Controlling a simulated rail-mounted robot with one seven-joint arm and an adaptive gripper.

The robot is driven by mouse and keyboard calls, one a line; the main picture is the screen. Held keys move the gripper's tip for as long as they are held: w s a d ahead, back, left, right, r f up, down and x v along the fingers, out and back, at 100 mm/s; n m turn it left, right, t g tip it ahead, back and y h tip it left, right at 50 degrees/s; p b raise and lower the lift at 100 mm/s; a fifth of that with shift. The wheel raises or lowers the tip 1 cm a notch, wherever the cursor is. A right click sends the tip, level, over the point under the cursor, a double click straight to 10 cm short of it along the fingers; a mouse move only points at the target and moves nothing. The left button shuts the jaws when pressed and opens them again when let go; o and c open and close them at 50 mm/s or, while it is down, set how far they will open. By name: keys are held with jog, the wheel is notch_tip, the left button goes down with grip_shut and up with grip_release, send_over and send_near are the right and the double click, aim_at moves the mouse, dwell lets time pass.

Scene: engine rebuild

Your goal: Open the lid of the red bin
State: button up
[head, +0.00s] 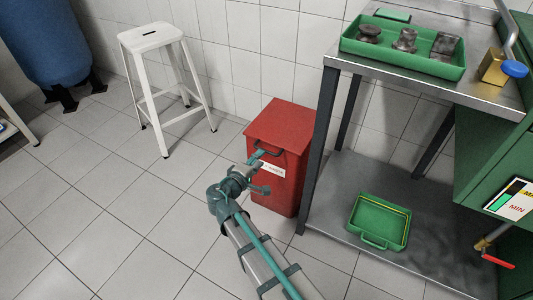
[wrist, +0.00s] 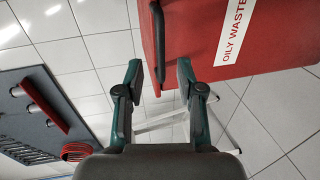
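The red bin (head: 275,190) stands on the floor beside the metal workbench, and its lid (head: 283,122) looks closed. A dark handle (head: 270,150) sits at the lid's front edge. My gripper (head: 262,172) is at the bin's front by the handle, partly covering the white label. In the wrist view my gripper (wrist: 160,72) is open, with its two teal fingers apart. The handle (wrist: 158,35) reaches into the gap between the fingertips, with room visible on both sides. The label on the bin (wrist: 229,32) reads "OILY WASTE".
The workbench (head: 400,83) is close on the bin's right, with a leg beside it. A green tray of metal parts (head: 420,60) is on top; another green tray (head: 380,222) is on the lower shelf. A white stool (head: 152,40) stands back left.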

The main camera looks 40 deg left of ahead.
aim_at(267, 151)
jog(key=b+x, duration=0.1)
jog(key=x, duration=0.5)
jog(key=shift+w, duration=0.2)
grip_shut()
